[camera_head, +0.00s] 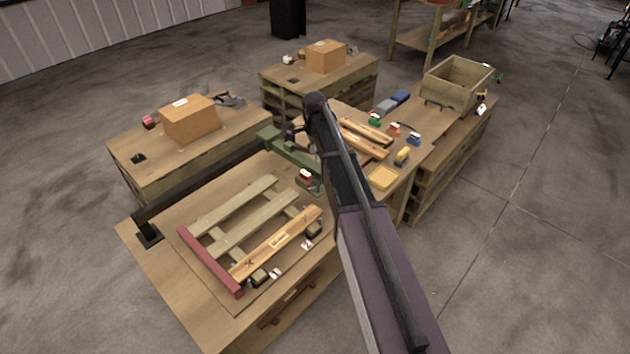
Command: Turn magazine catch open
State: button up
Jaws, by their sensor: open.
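My arm crosses the middle of the view from the lower right, and its dark end stands over the back of the near bench. My gripper (297,133) is small and partly hidden by the arm, beside a green bar (288,152); it is open, and I cannot tell whether it touches the bar. I cannot pick out the magazine catch for certain. A small red-and-white part (305,176) on a green base sits just below the green bar.
The near bench (150,262) carries the frame with a red end bar (210,262). A dark rail (205,185) runs along its back left. Cardboard boxes (190,119) stand on benches behind.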

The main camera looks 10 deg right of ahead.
aim_at(315, 181)
jog(key=shift+f, duration=0.2)
notch_tip(315, 181, down, 14)
jog(key=b, duration=1.3)
jog(key=shift+r+b, duration=0.25)
jog(key=shift+b, duration=0.15)
jog(key=shift+s, duration=0.1)
grip_shut()
